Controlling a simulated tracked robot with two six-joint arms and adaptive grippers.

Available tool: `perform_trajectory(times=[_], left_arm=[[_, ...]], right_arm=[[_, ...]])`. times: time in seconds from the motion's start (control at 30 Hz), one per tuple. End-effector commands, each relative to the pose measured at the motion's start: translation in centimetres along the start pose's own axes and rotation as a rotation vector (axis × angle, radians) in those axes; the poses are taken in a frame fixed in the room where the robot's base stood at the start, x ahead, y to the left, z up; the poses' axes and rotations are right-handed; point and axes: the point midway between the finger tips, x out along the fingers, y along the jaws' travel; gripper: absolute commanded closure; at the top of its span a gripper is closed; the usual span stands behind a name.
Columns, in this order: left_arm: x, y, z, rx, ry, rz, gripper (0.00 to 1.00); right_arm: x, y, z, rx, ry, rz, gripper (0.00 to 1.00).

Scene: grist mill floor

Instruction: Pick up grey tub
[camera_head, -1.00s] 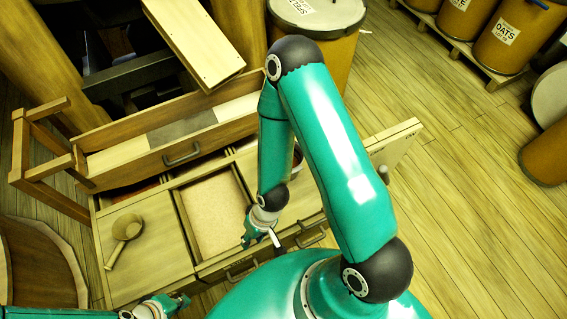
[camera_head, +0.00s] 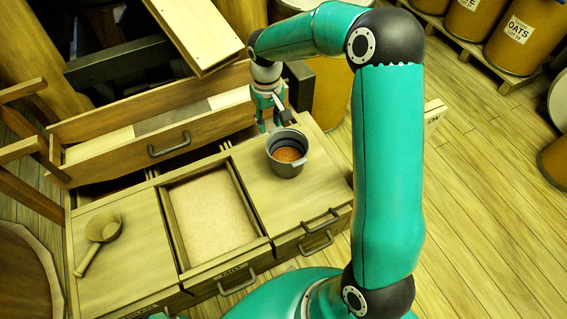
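The grey tub (camera_head: 287,172) stands upright on the right-hand wooden top of the bin chest, with brown grainy stuff inside. My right gripper (camera_head: 269,126) hangs down just behind the tub's far left rim. Its fingers look spread, with nothing seen between them; whether one touches the rim I cannot tell.
An open bin (camera_head: 213,213) of pale meal lies left of the tub. A wooden scoop (camera_head: 99,240) rests on the left top. An open drawer (camera_head: 168,143) and a sloping wooden chute (camera_head: 195,30) stand behind. Labelled drums (camera_head: 512,45) stand at the far right.

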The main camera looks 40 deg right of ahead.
Motion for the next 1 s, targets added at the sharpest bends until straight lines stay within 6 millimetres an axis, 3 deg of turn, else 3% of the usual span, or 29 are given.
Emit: perform_trajectory(times=[0.5,0.83,1.0], left_arm=[[1.4,-0.5,0.0,0.0,0.0,0.0,1.0],[1.6,-0.6,0.0,0.0,0.0,0.0,1.0],[2.0,-0.7,0.0,0.0,0.0,0.0,1.0]], right_arm=[[9.7,0.0,0.2,0.001,-0.006,0.001,0.65],[11.8,-0.1,0.2,0.0,-0.004,0.001,0.65],[14.1,-0.6,0.5,-0.001,-0.005,0.001,0.65]])
